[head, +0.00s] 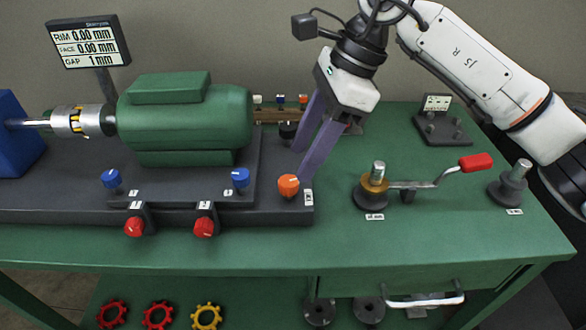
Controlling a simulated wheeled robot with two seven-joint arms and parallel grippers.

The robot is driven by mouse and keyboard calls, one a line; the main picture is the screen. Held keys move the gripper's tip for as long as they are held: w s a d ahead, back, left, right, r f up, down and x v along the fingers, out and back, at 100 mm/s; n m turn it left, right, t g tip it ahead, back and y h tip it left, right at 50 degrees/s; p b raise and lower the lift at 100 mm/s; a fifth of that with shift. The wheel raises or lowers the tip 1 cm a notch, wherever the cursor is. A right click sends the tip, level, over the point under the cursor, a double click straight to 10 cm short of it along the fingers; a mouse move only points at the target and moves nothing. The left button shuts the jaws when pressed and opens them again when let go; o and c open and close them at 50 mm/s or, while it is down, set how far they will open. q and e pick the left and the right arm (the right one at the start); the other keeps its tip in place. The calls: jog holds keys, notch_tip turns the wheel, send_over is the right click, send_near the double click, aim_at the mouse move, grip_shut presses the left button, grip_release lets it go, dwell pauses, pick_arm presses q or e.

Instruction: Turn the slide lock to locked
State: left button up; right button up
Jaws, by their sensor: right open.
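An orange knob (288,185) with a pale pointer mark stands at the right end of the dark base; I take it as the slide lock. A small label beside it is too small to read, so I cannot tell its setting. My right gripper (301,168) reaches down from the upper right with its two purple fingers apart and empty. The fingertips are just above and to the right of the orange knob, and I cannot tell whether they touch it. My left gripper is out of view.
A green motor (185,118) sits on the dark base (60,200), with blue knobs (240,177) and red knobs (204,227) in front. A display (88,42) reads 0.00 mm. The green table's (420,245) front strip is clear.

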aim_at(289, 181)
jog(key=x, duration=0.5)
jog(key=shift+a+f, duration=0.1)
jog(key=shift+f, duration=0.15)
jog(key=c, duration=1.1)
jog(key=shift+o, duration=0.2)
jog(key=m+t+b, duration=0.1)
jog(key=m+b, duration=0.1)
jog(key=shift+f+m, duration=0.15)
jog(key=shift+m, duration=0.55)
jog(key=shift+m+t+b, duration=0.35)
jog(key=shift+m+t, duration=0.05)
jog(key=shift+m, duration=0.1)
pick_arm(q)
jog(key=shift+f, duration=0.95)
